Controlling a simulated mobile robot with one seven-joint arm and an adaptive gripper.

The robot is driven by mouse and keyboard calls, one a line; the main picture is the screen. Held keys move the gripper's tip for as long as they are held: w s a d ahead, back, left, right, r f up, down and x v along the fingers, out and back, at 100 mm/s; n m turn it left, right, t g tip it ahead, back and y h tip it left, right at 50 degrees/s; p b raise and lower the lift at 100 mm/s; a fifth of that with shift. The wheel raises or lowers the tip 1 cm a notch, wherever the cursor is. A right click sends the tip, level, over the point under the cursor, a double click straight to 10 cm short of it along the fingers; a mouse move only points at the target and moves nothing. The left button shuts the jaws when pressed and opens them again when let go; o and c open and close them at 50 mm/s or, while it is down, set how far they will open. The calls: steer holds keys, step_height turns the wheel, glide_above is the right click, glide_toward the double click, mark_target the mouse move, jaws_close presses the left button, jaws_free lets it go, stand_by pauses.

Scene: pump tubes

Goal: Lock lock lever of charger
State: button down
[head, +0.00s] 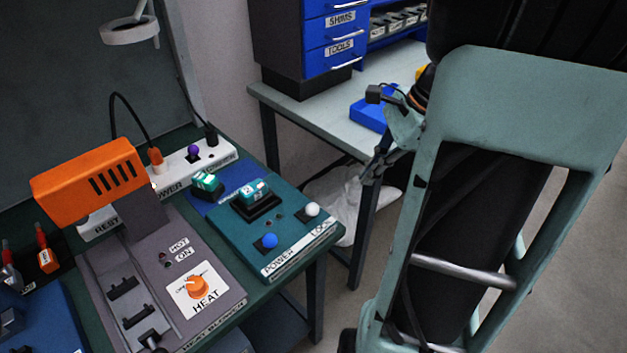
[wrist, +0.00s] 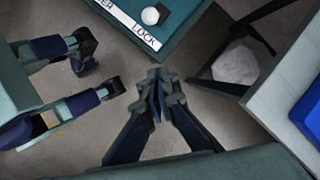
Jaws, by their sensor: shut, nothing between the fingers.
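The charger is a teal box (head: 240,233) on the bench, with a white LOCK lever knob (head: 312,209) at its right front and a blue POWER knob (head: 267,241) to the left of it. A green-topped battery (head: 252,191) sits in its black dock. In the wrist view, the white knob (wrist: 150,16) shows at the top edge above the LOCK label. My gripper (wrist: 158,83) is shut and empty, apart from the charger and below it in the picture. In the head view my gripper (head: 372,175) is right of the charger, in front of the pale table.
A heat station with an orange dial (head: 197,287) and orange heater head (head: 87,181) stands left of the charger. A white power strip (head: 195,160) lies behind. A pale table (head: 315,103) with a blue bin (head: 368,115) is beyond a gap.

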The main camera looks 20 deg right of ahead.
mark_target(311, 212)
steer(key=shift+f, duration=0.1)
steer(key=b+x, duration=0.2)
steer(key=x, duration=0.8)
steer(key=shift+a+f, duration=0.15)
steer(key=shift+a, duration=0.05)
steer(key=shift+w+a+r, duration=0.2)
steer(key=shift+a, duration=0.4)
steer(key=shift+w+a+r, duration=0.15)
steer(key=shift+a+r, duration=0.05)
steer(key=shift+a, duration=0.4)
steer(key=shift+w+a, duration=0.15)
steer(key=shift+a, duration=0.4)
steer(key=shift+r+p, duration=0.25)
steer(key=shift+p, duration=0.4)
steer(key=shift+w+r+g+p, duration=0.1)
steer(key=shift+g+p, duration=0.2)
steer(key=shift+p, duration=0.1)
